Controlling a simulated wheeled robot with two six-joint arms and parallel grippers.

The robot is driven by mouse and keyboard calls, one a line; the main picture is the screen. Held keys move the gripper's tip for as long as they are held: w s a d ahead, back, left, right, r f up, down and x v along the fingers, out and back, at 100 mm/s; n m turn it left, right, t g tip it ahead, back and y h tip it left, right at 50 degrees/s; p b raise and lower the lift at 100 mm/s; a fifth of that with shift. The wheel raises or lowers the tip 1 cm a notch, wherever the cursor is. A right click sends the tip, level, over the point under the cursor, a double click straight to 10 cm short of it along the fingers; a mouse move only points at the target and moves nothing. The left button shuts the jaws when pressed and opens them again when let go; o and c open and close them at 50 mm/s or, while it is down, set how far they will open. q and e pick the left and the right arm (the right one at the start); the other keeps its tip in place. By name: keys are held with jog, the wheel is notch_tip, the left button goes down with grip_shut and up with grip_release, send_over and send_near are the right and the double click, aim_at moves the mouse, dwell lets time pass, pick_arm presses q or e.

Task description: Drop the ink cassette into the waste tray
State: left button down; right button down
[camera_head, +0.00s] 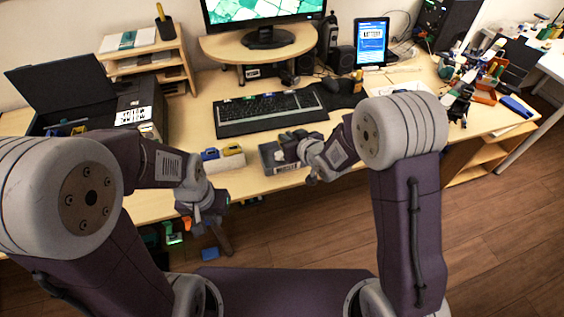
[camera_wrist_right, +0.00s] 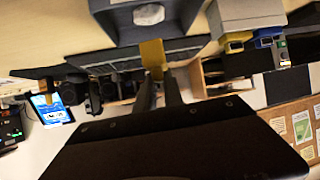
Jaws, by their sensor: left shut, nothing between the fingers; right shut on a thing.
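A yellow ink cassette (camera_wrist_right: 152,54) is between the fingertips of my right gripper (camera_wrist_right: 158,82) in the right wrist view. In the head view my right gripper (camera_head: 288,150) is at a grey box-shaped tray (camera_head: 270,157) near the desk's front edge, and the cassette is hidden there. The dark tray (camera_wrist_right: 122,30) with a crumpled white thing inside shows just beyond the cassette in the wrist view. I cannot tell whether the cassette touches the tray. My left gripper (camera_head: 222,238) is shut and empty, pointing down in front of the desk.
A pale holder (camera_head: 228,161) with yellow and blue cassettes stands left of the tray; it also shows in the wrist view (camera_wrist_right: 245,15). A keyboard (camera_head: 268,112) lies behind. An open black printer (camera_head: 100,105) is at left. A monitor stand (camera_head: 262,45) stands at the back.

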jog(key=c, duration=1.4)
grip_release()
jog(key=shift+o, duration=0.2)
jog(key=v, duration=0.9)
jog(key=shift+p, duration=0.45)
jog(key=shift+f, duration=0.1)
